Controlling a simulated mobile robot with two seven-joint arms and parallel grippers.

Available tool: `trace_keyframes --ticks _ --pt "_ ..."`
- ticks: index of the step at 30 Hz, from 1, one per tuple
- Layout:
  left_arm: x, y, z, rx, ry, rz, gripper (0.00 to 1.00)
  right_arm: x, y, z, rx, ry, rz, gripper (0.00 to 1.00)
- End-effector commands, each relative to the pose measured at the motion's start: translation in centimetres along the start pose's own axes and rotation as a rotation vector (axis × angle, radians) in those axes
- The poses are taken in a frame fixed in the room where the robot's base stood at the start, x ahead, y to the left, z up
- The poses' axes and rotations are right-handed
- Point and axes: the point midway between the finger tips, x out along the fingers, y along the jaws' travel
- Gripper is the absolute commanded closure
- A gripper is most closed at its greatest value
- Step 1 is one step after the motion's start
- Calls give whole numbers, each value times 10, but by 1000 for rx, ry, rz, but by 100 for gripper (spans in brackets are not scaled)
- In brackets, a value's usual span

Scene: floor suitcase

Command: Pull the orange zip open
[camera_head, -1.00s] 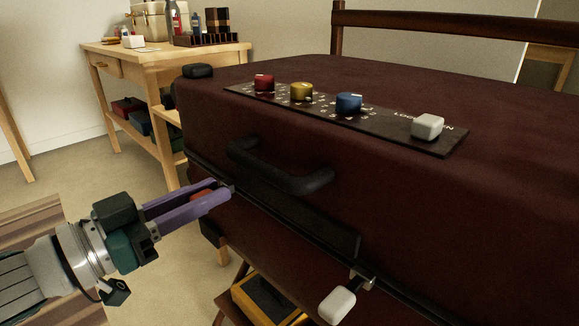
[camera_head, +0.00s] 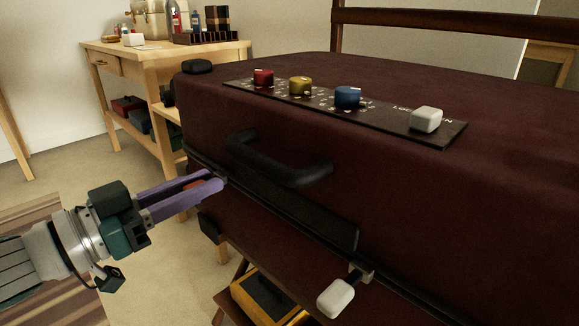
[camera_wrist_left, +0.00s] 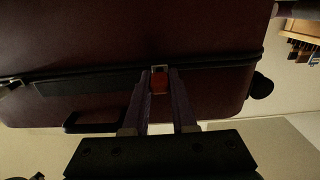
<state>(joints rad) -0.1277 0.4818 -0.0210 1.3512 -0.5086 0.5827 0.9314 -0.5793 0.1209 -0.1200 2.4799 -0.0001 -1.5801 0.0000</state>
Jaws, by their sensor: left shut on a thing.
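A dark red suitcase (camera_head: 430,210) fills the right of the head view, with a black zip seam along its front side. My left gripper (camera_head: 217,182) is at the left end of this seam, its purple fingers shut on the orange zip pull (camera_head: 193,184). In the left wrist view the orange zip pull (camera_wrist_left: 160,83) sits between the fingers, with its metal slider at the seam. The fingers hide part of the pull. A white zip pull (camera_head: 336,298) hangs from the seam further right. My right gripper is not in view.
A black handle (camera_head: 280,165) juts from the suitcase above the seam. A panel (camera_head: 385,116) with red, yellow, blue and white knobs lies on top. A wooden workbench (camera_head: 165,50) stands behind on the left. The floor between is clear.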

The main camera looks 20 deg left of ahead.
Motion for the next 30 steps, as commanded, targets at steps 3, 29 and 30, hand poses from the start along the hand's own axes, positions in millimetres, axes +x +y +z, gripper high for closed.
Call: trace_keyframes --ticks 3,29,30 --pt "-1 -36 8 10 -8 -6 100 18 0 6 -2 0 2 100" --pt "-3 -128 4 0 -12 -12 64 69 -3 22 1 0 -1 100" --pt "-3 -128 4 0 -12 -12 59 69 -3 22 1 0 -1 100"
